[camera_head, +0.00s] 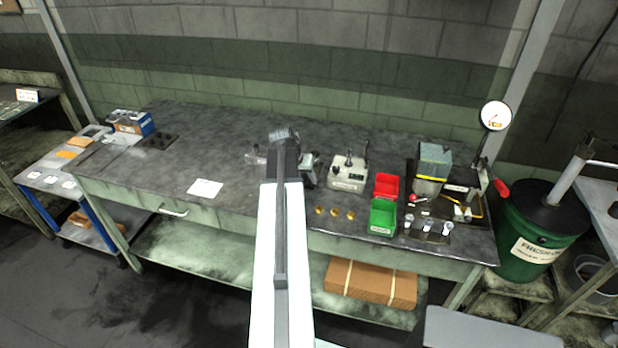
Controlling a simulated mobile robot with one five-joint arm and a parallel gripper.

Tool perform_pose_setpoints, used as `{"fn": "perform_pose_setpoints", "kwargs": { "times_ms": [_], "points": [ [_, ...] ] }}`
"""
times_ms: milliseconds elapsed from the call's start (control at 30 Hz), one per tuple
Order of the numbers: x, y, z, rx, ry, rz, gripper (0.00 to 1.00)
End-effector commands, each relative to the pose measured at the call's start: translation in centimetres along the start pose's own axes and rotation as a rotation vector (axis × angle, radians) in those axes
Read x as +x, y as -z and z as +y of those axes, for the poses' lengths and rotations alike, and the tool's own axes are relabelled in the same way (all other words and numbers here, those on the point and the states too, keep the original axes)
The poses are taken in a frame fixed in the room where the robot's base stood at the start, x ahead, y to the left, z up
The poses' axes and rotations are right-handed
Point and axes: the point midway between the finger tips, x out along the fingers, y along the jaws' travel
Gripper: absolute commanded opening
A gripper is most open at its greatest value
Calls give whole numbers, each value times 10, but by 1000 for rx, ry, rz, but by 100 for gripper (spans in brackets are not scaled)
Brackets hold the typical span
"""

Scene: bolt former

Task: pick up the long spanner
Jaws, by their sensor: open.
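My arm reaches up the middle of the picture over the workbench (130,185). My gripper (283,137) is at its far end, above the middle of the bench. It is open, but its fingers are small and seen from behind. I cannot make out a long spanner anywhere. My arm hides part of the bench top and part of a grey metal device (308,176) behind it.
To the right stand a grey machine (347,173), a red bin (386,186), a green bin (382,217), brass pieces (335,212) and a dial gauge (496,115). A white paper (206,188) lies left. A blue box (133,123) stands at the far left end.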

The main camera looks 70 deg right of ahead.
Motion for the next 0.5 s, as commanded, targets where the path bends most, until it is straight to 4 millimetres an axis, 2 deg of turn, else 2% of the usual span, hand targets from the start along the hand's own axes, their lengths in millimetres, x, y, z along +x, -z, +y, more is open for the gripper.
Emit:
{"fn": "perform_pose_setpoints", "kwargs": {
  "times_ms": [33,233,267,400,433,500],
  "points": [
    [10,-1,-1,0,0,0,49],
    [6,0,0,0,0,0,49],
    [6,0,0,0,0,0,43],
    [6,0,0,0,0,0,4],
    [6,0,0,0,0,0,0],
    [6,0,0,0,0,-1,0]
  ]
}}
